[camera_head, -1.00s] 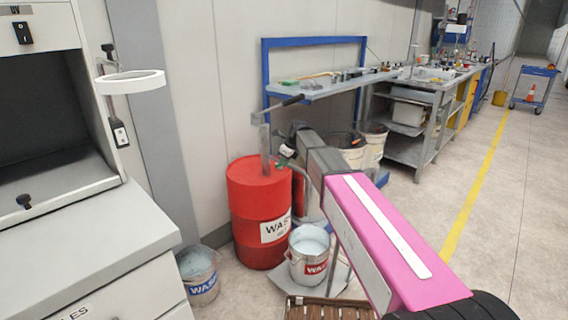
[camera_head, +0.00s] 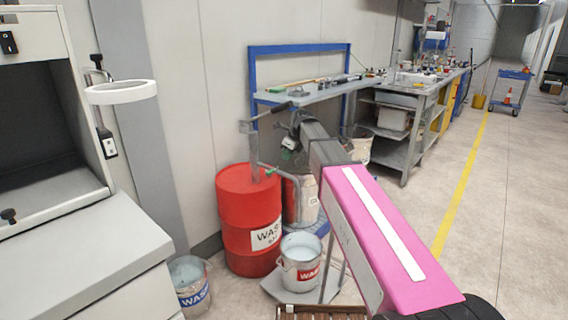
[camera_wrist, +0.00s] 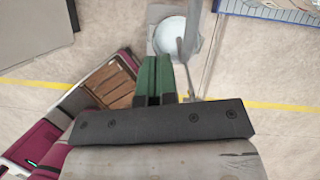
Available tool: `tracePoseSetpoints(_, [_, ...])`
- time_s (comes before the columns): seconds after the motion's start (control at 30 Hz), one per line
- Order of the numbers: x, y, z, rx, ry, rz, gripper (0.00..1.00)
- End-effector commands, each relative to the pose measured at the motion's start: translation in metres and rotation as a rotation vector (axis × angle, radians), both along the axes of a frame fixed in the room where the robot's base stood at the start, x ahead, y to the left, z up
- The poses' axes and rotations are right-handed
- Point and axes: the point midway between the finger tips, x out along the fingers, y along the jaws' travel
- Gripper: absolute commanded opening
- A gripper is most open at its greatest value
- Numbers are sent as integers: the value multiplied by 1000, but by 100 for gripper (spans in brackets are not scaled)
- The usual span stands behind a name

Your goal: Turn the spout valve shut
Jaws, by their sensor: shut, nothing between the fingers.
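In the wrist view my gripper's green fingers (camera_wrist: 153,78) are together and empty, beside the grey pipe (camera_wrist: 191,30) and bucket (camera_wrist: 168,38).
A second waste bucket (camera_head: 189,280) stands left of the drum. A grey cabinet (camera_head: 90,245) fills the left. A blue-framed bench (camera_head: 310,92) and more bins stand behind my arm. Open floor is at the right.

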Motion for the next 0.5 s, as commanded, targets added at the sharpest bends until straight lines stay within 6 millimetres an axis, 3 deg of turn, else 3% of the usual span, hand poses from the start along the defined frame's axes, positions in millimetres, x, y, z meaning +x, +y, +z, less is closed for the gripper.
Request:
tracePoseSetpoints(0.13, [-4, -5, 5, 13, -6, -2, 0])
tracePoseSetpoints(0.5, [-30, -43, -24, 326, -169, -105, 0])
